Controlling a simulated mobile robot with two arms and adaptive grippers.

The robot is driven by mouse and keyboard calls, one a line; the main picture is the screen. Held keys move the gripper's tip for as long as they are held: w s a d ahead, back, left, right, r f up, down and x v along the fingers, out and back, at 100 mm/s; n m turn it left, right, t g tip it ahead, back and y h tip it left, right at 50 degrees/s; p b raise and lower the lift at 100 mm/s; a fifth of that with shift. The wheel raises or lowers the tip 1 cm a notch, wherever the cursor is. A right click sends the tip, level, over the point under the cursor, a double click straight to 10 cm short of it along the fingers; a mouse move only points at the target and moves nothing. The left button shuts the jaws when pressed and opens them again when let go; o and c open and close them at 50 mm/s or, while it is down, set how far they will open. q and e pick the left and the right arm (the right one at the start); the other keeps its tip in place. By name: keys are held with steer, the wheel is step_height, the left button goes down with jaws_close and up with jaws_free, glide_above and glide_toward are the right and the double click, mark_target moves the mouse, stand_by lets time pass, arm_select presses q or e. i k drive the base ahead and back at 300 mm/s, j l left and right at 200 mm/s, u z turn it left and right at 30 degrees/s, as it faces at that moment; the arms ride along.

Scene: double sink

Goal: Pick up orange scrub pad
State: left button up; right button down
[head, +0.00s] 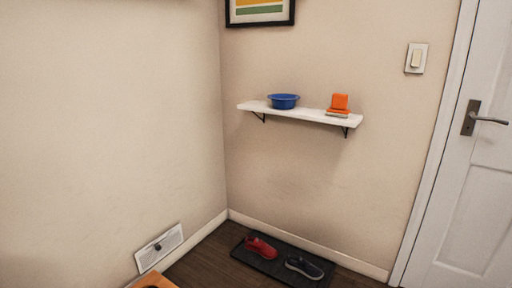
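An orange object (340,102), which looks like the scrub pad, is on the right part of a white wall shelf (300,113). It has a blocky upright part and a paler strip along its base; it is too small to make out more. Neither of my grippers shows in the head view, and nothing is seen touching the orange object.
A blue bowl (284,101) sits left of the orange object on the shelf. Below, a dark mat (279,268) holds a red shoe (261,247) and a dark shoe (304,268). A white door (480,170) is at right. An orange-brown edge (154,281) shows at bottom left.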

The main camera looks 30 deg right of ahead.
mark_target(339, 102)
steer(key=z, duration=1.6)
